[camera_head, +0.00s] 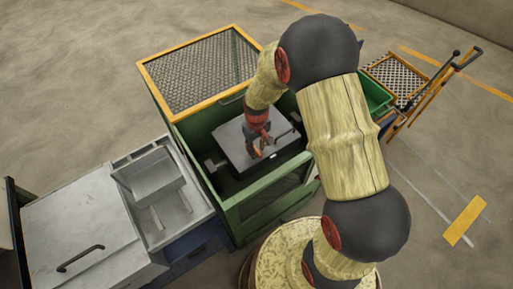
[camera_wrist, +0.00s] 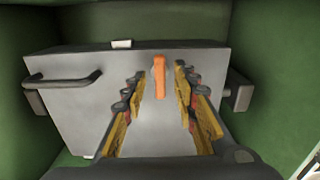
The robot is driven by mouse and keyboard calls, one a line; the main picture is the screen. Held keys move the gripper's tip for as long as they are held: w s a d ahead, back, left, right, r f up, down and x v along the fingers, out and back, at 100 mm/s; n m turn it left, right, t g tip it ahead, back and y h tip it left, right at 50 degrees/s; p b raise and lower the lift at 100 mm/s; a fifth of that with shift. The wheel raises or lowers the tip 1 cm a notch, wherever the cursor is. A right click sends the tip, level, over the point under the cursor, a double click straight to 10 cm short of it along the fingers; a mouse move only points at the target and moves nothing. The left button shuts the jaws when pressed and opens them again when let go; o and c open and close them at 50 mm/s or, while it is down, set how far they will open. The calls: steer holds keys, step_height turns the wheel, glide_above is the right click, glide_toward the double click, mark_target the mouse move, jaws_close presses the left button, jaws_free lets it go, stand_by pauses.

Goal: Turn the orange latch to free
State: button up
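The orange latch (camera_wrist: 159,77) is a narrow upright bar on the face of a grey box lid in the wrist view. My gripper (camera_wrist: 158,88) is open, with one finger on each side of the latch and a gap on both sides. In the head view my gripper (camera_head: 262,144) points down at the grey lid (camera_head: 237,137) inside the green cabinet. The latch is hard to tell apart from the gripper there. Whether the fingertips touch the lid cannot be told.
The green cabinet (camera_head: 262,203) walls surround the grey lid closely. A black handle (camera_wrist: 62,81) sticks out at the lid's left. An orange-framed mesh cover (camera_head: 200,70) stands behind. A grey open bin (camera_head: 160,190) is at left, a trolley (camera_head: 430,95) at right.

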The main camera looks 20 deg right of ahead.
mark_target(257, 151)
steer(key=shift+r, duration=0.1)
step_height(257, 151, up, 12)
stand_by(0.5)
stand_by(0.4)
steer(key=s+r+m+t+b, duration=0.2)
steer(key=s+r+t, duration=0.3)
steer(key=s+r, duration=1.5)
steer(key=shift+s+d+r+m+t, duration=0.15)
steer(key=shift+s+r+m+t, duration=0.15)
steer(key=shift+r+m, duration=0.5)
